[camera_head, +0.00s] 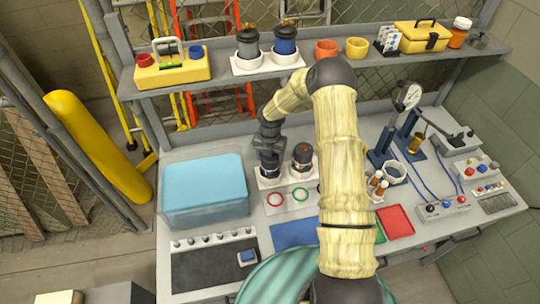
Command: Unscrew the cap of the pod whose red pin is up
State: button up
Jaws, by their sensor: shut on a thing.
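My gripper (268,168) points down onto the left pod in a white holder (282,180) on the bench. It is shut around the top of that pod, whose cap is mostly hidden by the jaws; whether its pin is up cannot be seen. The right pod (302,157) stands upright beside it, dark, with a small reddish mark near its top.
A blue bin (204,190) stands left of my gripper. A clear plate with red and green rings (275,199) lies in front of the holder. Small bottles (378,182), a gauge stand (408,100) and a red tray (395,221) are to the right. The shelf (220,85) runs behind.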

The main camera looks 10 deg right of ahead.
jog(key=n+p, duration=0.2)
jog(key=n, duration=0.3)
jog(key=shift+a+r, duration=0.1)
jog(key=shift+r, duration=0.05)
jog(key=shift+o, duration=0.2)
jog(key=n+p, duration=0.1)
jog(key=n, duration=0.3)
jog(key=o, duration=1)
jog(key=shift+a, duration=0.1)
notch_tip(320, 180, up, 12)
jog(key=b, duration=0.3)
